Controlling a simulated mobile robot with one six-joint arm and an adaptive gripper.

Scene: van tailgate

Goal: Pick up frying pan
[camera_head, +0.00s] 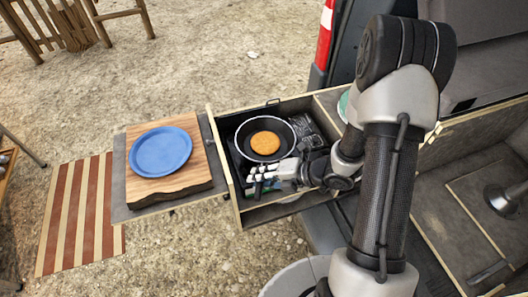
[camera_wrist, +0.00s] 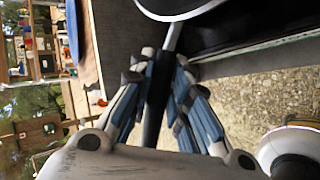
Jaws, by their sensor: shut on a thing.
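The black frying pan (camera_head: 243,138) is at the open drawer in the head view, with a round golden-brown pancake (camera_head: 265,143) inside it. My gripper (camera_head: 260,176) is at the pan's near side. In the wrist view the pan's light rim and dark underside (camera_wrist: 178,6) show at the top. Its handle (camera_wrist: 157,100) runs down between the blue-grey fingers of my gripper (camera_wrist: 161,68), which are shut on it. The gripper and arm hide part of the near side of the drawer. I cannot tell whether the pan touches the stove below.
The wooden drawer (camera_head: 224,160) surrounds the pan closely. On its left, a side shelf (camera_head: 120,200) carries a wooden board (camera_head: 195,150) with a blue plate (camera_head: 160,151). The van interior lies to the right. A striped mat (camera_head: 75,215) lies on the gravel.

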